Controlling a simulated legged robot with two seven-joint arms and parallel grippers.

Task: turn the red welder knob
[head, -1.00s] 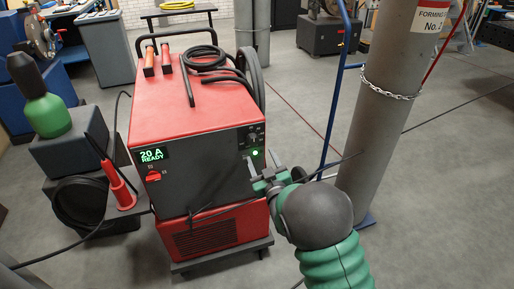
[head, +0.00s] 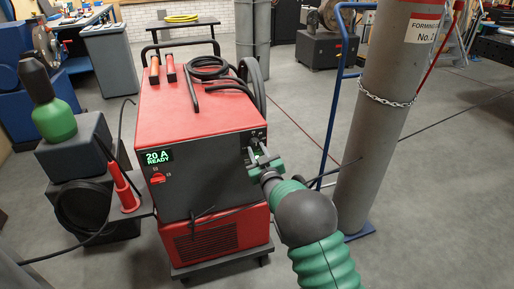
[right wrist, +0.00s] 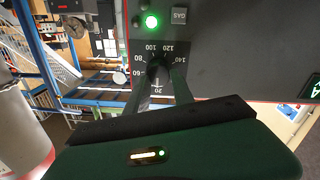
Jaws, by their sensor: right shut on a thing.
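The red welder (head: 190,104) stands on a low cart with its dark front panel (head: 203,172) facing me. A red knob (head: 157,178) sits on the panel's left, below the green "20 A READY" display (head: 158,157); no gripper is at it. My right gripper (head: 257,156) is at the panel's right side. In the right wrist view its fingers (right wrist: 160,76) are shut on a black dial knob (right wrist: 157,69) with a numbered scale, below a lit green lamp (right wrist: 151,21). The fingers partly hide this knob. My left gripper is not in view.
A grey cylinder (head: 372,130) with a chain stands to the right, beside a blue hand-truck frame (head: 335,85). A red torch (head: 123,186) and a green bottle (head: 53,120) are at the left. Black cables lie on the welder's top.

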